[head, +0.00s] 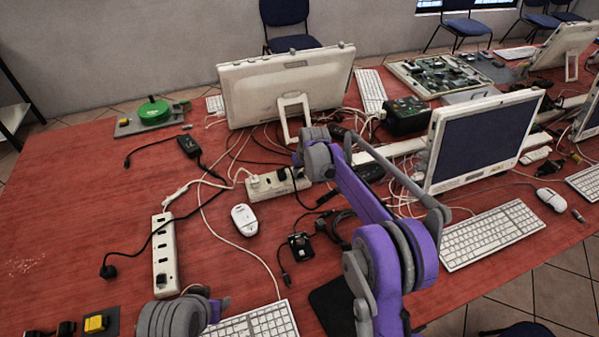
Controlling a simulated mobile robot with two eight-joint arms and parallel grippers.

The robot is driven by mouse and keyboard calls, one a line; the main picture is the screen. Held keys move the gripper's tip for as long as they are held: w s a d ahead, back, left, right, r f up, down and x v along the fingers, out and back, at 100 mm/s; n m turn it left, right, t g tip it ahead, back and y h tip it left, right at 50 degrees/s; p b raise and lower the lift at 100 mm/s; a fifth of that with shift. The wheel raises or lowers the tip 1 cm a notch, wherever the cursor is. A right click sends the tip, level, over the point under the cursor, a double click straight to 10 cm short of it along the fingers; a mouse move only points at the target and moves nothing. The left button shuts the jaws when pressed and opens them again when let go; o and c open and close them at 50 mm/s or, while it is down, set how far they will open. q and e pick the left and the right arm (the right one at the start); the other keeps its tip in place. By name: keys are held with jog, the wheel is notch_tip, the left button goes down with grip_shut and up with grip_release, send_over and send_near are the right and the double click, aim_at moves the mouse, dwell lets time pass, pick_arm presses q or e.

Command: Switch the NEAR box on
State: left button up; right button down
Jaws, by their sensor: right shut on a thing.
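A white socket strip (165,256) lies lengthwise on the left of the red table, the nearer of two such boxes. A small dark mark shows at its near end; I cannot tell its switch's position. A second white strip (262,188) lies farther back, with a dark plug (283,174) at it. My right gripper (300,161) is small and mostly hidden by my wrist, at the far strip's right end. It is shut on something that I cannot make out. My left arm shows at the bottom, near the near strip's lower end; its gripper fingers are not visible.
Cables and a black adapter (188,146) lie around the strips. A white mouse (244,220), keyboard (262,321) and monitor (287,88) stand nearby. A yellow block (96,323) sits front left. The far left of the red table (70,200) is clear.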

jog(key=shift+d+y, duration=0.1)
jog(key=shift+y, duration=0.3)
jog(key=c, duration=0.9)
grip_release()
jog(key=v, duration=1)
jog(key=shift+d+r, duration=0.1)
jog(key=shift+r, duration=0.35)
